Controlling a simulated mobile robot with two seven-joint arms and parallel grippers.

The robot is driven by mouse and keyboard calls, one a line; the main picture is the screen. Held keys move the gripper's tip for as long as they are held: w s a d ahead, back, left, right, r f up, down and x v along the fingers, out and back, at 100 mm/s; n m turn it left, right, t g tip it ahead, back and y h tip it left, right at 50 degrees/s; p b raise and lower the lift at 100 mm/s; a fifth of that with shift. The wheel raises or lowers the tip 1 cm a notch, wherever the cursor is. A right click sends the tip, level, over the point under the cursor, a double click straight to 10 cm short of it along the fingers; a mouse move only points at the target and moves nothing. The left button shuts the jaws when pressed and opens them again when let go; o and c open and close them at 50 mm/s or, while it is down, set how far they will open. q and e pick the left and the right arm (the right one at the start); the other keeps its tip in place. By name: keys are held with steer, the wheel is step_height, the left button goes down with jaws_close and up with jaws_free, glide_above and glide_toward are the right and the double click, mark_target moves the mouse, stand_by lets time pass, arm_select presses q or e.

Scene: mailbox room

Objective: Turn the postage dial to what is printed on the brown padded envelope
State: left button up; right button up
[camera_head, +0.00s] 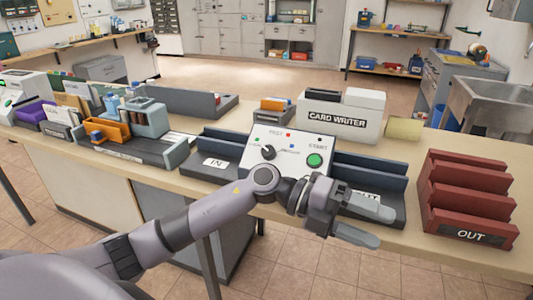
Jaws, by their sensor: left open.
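A white control panel (290,143) with a black dial knob (268,152), a green button (314,160) and small coloured marks stands at the counter's middle. The labels around the knob are too small to read surely. My left arm crosses in front of the panel's lower part. My left gripper (376,222) is open and empty, to the right of and below the panel, in front of a dark tray. I cannot pick out a brown padded envelope. My right gripper is not in view.
A dark IN tray (205,168) is left of the panel; another dark tray (385,180) is right of it, partly behind my gripper. A red OUT rack (465,200) stands at the right. The CARD WRITER (340,118) is behind. Machines and folders crowd the left.

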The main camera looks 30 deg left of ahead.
arm_select(q)
steer(key=w+a+f+m+y+b, duration=0.1)
steer(key=w+a+m+y, duration=0.15)
steer(key=a+y, duration=0.25)
steer(key=n+t+y+b, duration=0.2)
steer(key=n+y, duration=0.2)
steer(key=y, duration=0.8)
glide_toward(267, 151)
steer(key=f, duration=0.2)
steer(key=x, duration=0.6)
steer(key=shift+w+a+f, duration=0.1)
steer(key=shift+w+f, duration=0.05)
steer(key=shift+w, duration=0.35)
steer(key=c, duration=1)
